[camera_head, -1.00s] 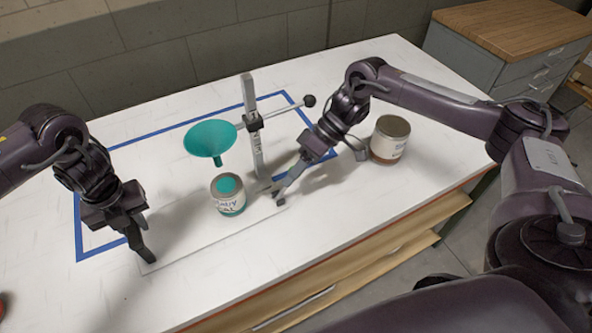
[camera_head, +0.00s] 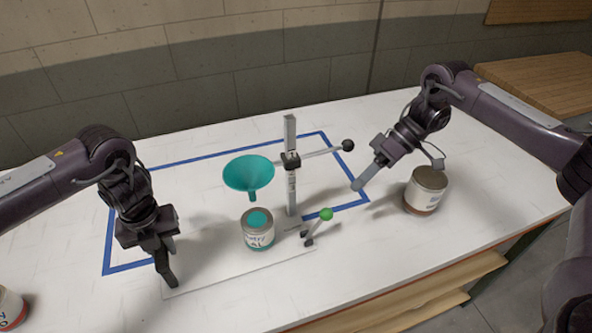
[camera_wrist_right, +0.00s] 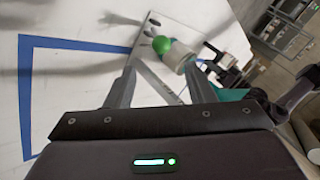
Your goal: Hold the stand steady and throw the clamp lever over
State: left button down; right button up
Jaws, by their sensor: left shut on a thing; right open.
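The stand has an upright grey post (camera_head: 291,200) on a pale flat base plate (camera_head: 215,276), with a teal funnel (camera_head: 249,174) held out to the left. A short lever with a green ball knob (camera_head: 326,214) rises, tilted, at the plate's right end. The knob also shows in the right wrist view (camera_wrist_right: 161,44), beyond the finger gap. My left gripper (camera_head: 166,278) is shut on the plate's left end. My right gripper (camera_head: 358,185) is open and empty, right of the post and apart from the lever.
A labelled can with teal contents (camera_head: 258,232) stands on the plate below the funnel. A rod with a black ball (camera_head: 347,145) juts right from the post. Another can (camera_head: 427,190) stands right of my right gripper. Blue tape (camera_head: 225,153) outlines the area.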

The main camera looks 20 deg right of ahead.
pick_arm(q)
jog(key=c, duration=1.1)
grip_release()
notch_tip(320, 180, up, 12)
jog(key=shift+d, duration=0.1)
jog(key=shift+f, duration=0.1)
